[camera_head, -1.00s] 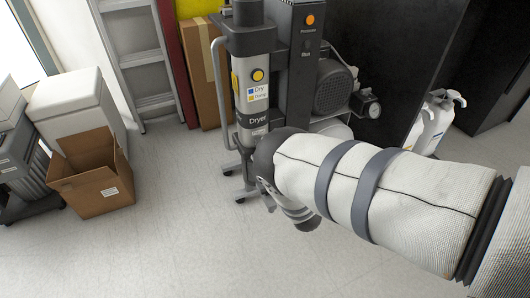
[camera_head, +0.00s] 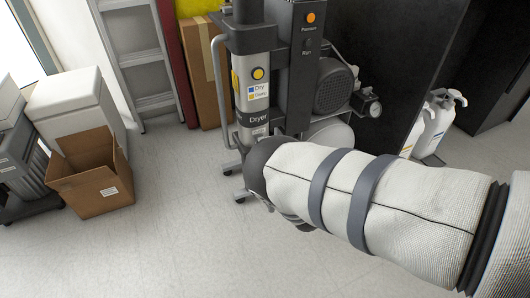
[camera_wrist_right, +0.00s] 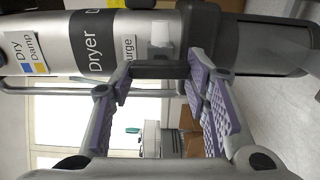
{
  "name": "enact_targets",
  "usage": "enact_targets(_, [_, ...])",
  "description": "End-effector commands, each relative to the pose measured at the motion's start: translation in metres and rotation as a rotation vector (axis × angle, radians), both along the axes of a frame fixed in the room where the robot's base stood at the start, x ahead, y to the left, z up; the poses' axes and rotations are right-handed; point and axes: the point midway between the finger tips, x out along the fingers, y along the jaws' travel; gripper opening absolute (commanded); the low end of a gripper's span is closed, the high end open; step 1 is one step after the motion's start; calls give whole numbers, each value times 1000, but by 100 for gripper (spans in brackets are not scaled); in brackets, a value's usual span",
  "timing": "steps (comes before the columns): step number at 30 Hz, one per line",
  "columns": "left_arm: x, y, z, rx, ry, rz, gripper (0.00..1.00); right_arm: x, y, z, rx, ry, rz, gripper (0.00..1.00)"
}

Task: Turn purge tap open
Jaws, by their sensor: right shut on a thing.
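The dryer (camera_head: 257,100) is an upright silver cylinder with a black "Dryer" band, which also shows lying sideways in the right wrist view (camera_wrist_right: 60,42). A label (camera_wrist_right: 129,45) partly reading "urge" is beside a light fitting (camera_wrist_right: 160,35) on it. The dark purge tap handle (camera_wrist_right: 160,70) spans the gap between the fingertips of my right gripper (camera_wrist_right: 160,73), which is shut on it. The fingers have purple ribbed pads. In the head view my right arm hides the tap and most of this gripper. My left gripper is not in view.
The compressor (camera_head: 333,87) with a gauge (camera_head: 373,108) stands right of the dryer. White bottles (camera_head: 432,128) stand farther right. An open cardboard box (camera_head: 105,190) is at left. The floor (camera_head: 165,235) between box and dryer is clear.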

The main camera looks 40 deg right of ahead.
Motion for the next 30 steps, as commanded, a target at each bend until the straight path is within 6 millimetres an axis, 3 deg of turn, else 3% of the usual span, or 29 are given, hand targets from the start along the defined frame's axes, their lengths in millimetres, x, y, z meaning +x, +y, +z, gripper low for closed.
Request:
enact_targets(5, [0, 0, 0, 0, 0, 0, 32, -1, -1, -1, -2, 3, -3, 15])
enact_targets(6, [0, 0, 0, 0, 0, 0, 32, -1, -1, -1, -2, 3, -4, 47])
enact_targets(9, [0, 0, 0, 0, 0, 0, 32, -1, -1, -1, -1, 2, -3, 63])
enact_targets(17, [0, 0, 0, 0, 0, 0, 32, -1, 0, 0, 0, 1, -1, 63])
enact_targets(20, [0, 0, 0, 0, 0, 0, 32, -10, 2, -1, 0, 2, -2, 63])
enact_targets(30, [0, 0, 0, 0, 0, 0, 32, -94, 22, -1, -1, 5, -2, 63])
